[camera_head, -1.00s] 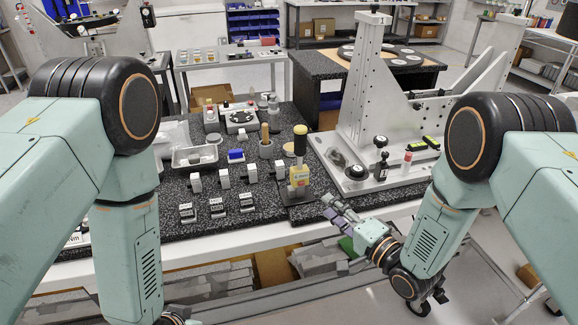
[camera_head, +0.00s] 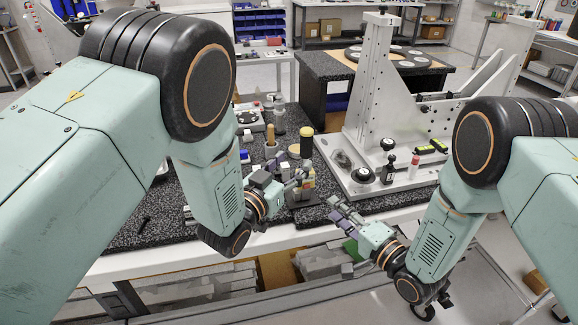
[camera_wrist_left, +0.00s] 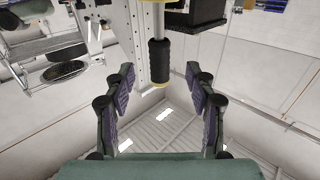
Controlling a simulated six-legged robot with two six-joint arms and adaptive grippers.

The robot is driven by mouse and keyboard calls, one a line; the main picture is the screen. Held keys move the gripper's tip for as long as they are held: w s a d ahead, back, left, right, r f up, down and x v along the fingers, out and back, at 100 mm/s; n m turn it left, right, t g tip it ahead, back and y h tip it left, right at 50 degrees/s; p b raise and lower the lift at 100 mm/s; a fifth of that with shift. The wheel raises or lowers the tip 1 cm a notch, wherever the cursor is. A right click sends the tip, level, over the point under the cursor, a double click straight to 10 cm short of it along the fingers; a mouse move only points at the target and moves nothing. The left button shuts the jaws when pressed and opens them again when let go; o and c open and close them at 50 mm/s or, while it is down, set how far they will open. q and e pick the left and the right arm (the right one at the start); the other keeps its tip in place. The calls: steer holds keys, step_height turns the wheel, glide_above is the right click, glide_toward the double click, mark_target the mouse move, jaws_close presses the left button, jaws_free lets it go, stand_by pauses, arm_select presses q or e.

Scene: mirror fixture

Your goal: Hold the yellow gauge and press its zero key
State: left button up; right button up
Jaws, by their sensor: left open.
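I cannot make out the zero key. In the left wrist view my left gripper (camera_wrist_left: 161,105) has its fingers spread with nothing between the pads. A black grip with a yellow end (camera_wrist_left: 160,62) shows beyond the fingers, apart from them. My right gripper (camera_head: 340,213) looks open and empty, lower and to the right, at the bench's front edge.
A tall grey fixture (camera_head: 371,90) stands on a light plate to the right, with a black-knobbed post (camera_head: 388,168) and a red-and-white bottle (camera_head: 414,166). A tan-handled tool (camera_head: 271,140) stands left of the gauge. My left arm covers the bench's left part.

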mark_target(303, 152)
arm_select(q)
steer(key=shift+w+d+r, duration=0.2)
steer(key=shift+w+d, duration=0.25)
steer(key=shift+w, duration=0.05)
steer(key=x, duration=0.5)
steer(key=shift+w+f, duration=0.2)
steer(key=shift+w, duration=0.2)
steer(key=shift+w+d+r, duration=0.1)
steer(key=shift+w+d, duration=0.05)
steer(key=shift+w, duration=0.15)
steer(key=shift+c, duration=1.1)
steer(key=c, duration=0.6)
jaws_close()
